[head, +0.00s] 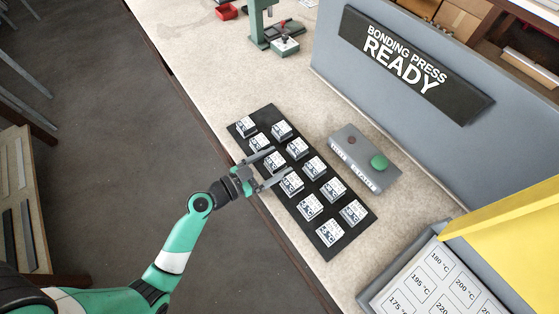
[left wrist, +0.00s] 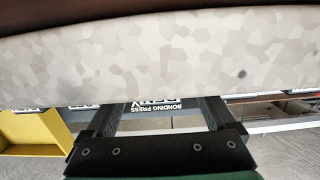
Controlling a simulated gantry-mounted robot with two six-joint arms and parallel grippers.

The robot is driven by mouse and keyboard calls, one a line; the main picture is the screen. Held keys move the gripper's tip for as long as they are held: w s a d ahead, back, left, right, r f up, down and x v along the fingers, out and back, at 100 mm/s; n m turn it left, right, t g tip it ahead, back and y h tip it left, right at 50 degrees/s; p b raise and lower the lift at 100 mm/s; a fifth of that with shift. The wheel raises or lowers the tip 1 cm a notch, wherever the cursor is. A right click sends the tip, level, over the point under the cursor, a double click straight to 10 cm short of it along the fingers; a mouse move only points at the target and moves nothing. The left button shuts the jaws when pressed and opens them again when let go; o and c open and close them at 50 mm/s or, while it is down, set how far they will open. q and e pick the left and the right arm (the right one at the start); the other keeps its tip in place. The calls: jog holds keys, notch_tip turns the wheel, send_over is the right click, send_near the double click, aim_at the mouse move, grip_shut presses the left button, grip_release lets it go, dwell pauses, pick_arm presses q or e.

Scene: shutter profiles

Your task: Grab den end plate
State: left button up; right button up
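No thing in view can be told for certain as the end plate. A black tray (head: 262,118) on the worktop holds several small white blocks with printed labels, in two rows. My left gripper (head: 279,164) is open over the tray's left edge. In the head view its fingers appear on either side of one labelled block (head: 274,161); whether they touch it cannot be told. In the left wrist view the open gripper (left wrist: 160,118) shows an empty gap with the upside-down press sign behind it. My right gripper is not in view.
A grey button box (head: 350,150) with a green button stands right of the tray. The bonding press (head: 405,60) reads READY. A yellow flap (head: 510,225) and a temperature label panel (head: 440,285) are at lower right. A green hand press (head: 262,28) stands behind. The speckled worktop (head: 200,60) is clear between.

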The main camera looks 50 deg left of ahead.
aim_at(275, 161)
pick_arm(q)
grip_shut()
jog(key=shift+r, duration=0.5)
notch_tip(275, 161, up, 3)
jog(key=shift+f+p, duration=0.15)
jog(key=shift+p, duration=0.9)
jog(key=s+d+r+p, duration=0.2)
jog(key=s+d+r, duration=0.1)
jog(key=s, duration=0.3)
jog(key=s+d+r+p, duration=0.2)
jog(key=s+d+r, duration=0.1)
jog(key=s+r, duration=0.3)
jog(key=shift+s+d+r, duration=0.2)
jog(key=shift+d, duration=0.05)
